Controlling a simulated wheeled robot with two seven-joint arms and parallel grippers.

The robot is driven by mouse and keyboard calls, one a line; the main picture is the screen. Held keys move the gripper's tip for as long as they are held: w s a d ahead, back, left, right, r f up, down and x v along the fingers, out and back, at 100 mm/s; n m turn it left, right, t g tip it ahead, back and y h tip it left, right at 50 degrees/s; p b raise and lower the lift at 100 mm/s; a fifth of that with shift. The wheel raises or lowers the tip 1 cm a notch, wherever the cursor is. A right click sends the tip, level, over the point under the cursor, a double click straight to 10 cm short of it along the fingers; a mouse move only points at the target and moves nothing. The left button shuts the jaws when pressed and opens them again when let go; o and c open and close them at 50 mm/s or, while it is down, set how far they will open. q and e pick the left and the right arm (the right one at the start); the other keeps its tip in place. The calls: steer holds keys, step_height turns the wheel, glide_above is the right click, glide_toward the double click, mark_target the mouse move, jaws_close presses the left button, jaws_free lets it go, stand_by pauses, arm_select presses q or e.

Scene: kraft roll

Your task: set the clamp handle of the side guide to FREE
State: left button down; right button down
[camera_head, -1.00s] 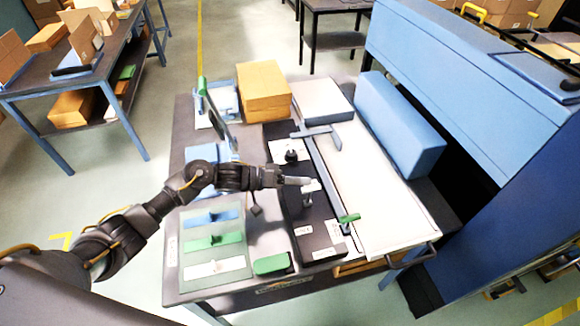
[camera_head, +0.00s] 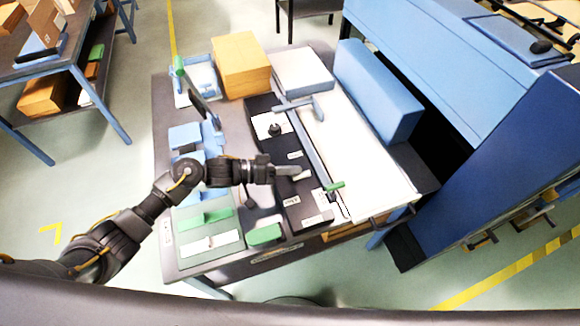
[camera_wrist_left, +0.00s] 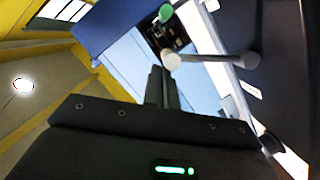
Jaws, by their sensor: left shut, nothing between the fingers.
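The side guide (camera_head: 306,143) is a long blue-grey bar along the left edge of the white feed board, with a green handle (camera_head: 334,186) at its near end. My left gripper (camera_head: 288,170) is shut and empty above the black panel, left of the guide. In the left wrist view its closed fingers (camera_wrist_left: 158,85) point at a grey lever (camera_wrist_left: 215,59) with a pale round end, possibly the clamp handle. I see no contact with it. A green knob (camera_wrist_left: 165,13) shows beyond. The panel labels are too small to read. My right gripper is out of view.
A black knob (camera_head: 275,130) stands on a white plate behind the gripper. A green block (camera_head: 264,234) lies at the table's front edge. A cardboard stack (camera_head: 241,65) and a blue block (camera_head: 377,95) stand farther back. The tall blue machine bounds the right.

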arm_select(q)
steer(key=shift+s, duration=0.1)
steer(key=p+v, duration=0.3)
steer(key=v, duration=0.7)
steer(key=shift+r+p, duration=0.2)
steer(key=shift+p, duration=0.2)
steer(key=shift+s+d, duration=0.1)
